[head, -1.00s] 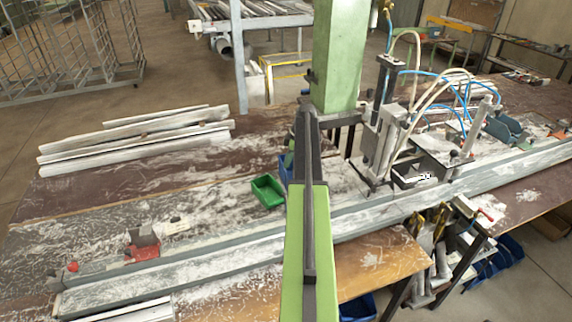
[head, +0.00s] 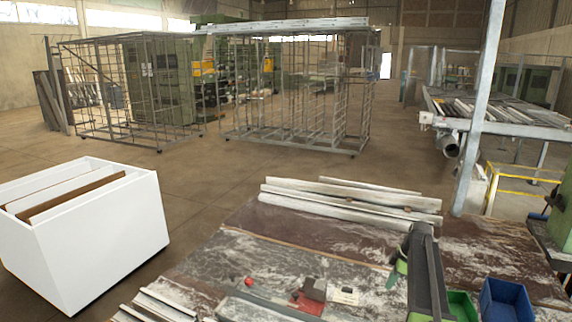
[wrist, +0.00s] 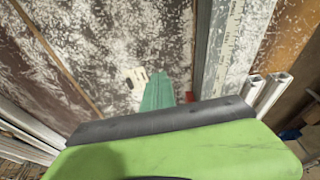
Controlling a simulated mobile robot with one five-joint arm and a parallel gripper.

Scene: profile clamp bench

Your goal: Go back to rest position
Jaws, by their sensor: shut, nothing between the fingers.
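My gripper (wrist: 157,90) shows in the wrist view as a narrow teal finger shape, shut and empty, over the chip-strewn bench. In the head view, its green part (head: 398,268) is beside my dark arm at the lower right, above the bench (head: 330,240). A small whitish piece with dark marks (wrist: 134,78) lies on the bench, just left of the fingers in the wrist view; it also shows in the head view (head: 344,296).
Long pale profiles (head: 340,200) lie along the bench's back. A red clamp piece (head: 308,300) is at the front. A green bin (head: 462,305) and blue bin (head: 506,300) stand at right. A white divided box (head: 95,235) stands left; open floor and wire racks (head: 295,100) lie beyond.

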